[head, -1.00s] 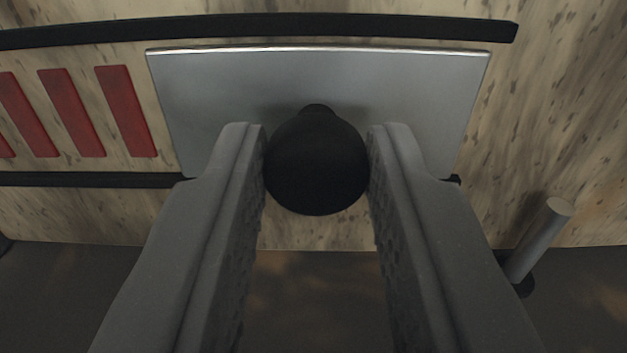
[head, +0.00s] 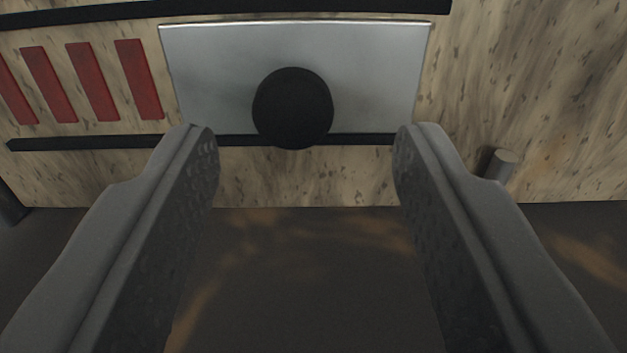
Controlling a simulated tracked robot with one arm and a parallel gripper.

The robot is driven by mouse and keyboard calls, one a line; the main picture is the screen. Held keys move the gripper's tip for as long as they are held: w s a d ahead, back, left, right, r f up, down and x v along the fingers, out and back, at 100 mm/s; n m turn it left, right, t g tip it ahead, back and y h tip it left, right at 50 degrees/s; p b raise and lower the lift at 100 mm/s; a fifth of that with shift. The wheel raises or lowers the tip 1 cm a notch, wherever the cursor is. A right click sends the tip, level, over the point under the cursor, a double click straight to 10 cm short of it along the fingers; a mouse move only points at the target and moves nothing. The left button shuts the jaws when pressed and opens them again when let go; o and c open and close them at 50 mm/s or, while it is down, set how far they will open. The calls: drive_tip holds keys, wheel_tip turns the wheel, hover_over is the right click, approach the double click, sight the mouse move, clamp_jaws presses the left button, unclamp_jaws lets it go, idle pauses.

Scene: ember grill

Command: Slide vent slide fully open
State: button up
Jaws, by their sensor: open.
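The vent slide is a silver metal plate (head: 370,75) with a round black knob (head: 292,107) on its face. It sits between an upper black rail (head: 250,9) and a lower black rail (head: 90,143), at the right end of the rails. Red slots (head: 92,80) show uncovered to its left. My gripper (head: 306,140) is open and empty, with its fingers spread wide. The knob lies ahead of the fingertips, between them in the picture and touching neither.
A grey cylindrical peg (head: 500,165) sticks out to the right of my right finger. The speckled tan panel (head: 530,80) carries the rails. A dark surface (head: 310,280) lies below it, clear between my fingers.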

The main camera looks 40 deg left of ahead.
drive_tip(key=p+v, duration=0.2)
drive_tip(key=v, duration=0.8)
drive_tip(key=shift+s+d, duration=0.15)
drive_tip(key=shift+d, duration=0.2)
drive_tip(key=shift+r, duration=0.15)
